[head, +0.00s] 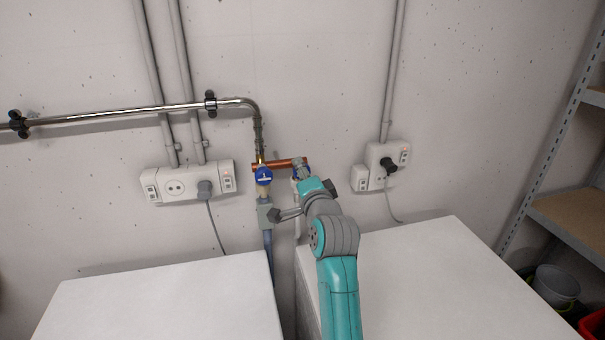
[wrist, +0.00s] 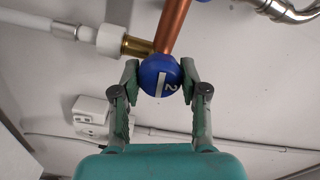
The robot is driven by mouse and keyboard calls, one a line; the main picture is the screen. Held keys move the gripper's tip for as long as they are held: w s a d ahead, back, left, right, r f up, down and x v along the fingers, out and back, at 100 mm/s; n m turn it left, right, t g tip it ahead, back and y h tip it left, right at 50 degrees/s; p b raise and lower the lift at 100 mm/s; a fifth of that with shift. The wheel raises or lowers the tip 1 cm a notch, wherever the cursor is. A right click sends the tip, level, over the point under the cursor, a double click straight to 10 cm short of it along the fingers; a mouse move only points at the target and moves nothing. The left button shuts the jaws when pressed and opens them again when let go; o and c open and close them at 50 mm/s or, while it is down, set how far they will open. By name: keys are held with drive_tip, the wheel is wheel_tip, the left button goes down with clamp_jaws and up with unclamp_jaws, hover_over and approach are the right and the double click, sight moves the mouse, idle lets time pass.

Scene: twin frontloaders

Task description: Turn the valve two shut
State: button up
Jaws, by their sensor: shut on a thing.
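Valve two is a round blue knob (wrist: 158,75) with a white bar and a "2" on its face, in the wrist view. My gripper (wrist: 160,77) has one finger on each side of the knob and is shut on it. In the wrist view the white bar runs nearly upright, slightly tilted. In the head view, my arm and gripper mostly hide this knob at the right end of the copper pipe (head: 285,163).
Another blue valve knob (head: 263,176) sits just left on the same piping. Two white-topped machines (head: 160,300) stand below with a narrow gap between them. A left socket strip (head: 175,188) and a right socket box (head: 372,155) flank the valves. Shelving (head: 570,225) stands at right.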

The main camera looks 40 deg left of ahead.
drive_tip(key=shift+m, duration=0.6)
drive_tip(key=o, duration=1.1)
drive_tip(key=shift+o, duration=0.2)
drive_tip(key=v, duration=1.2)
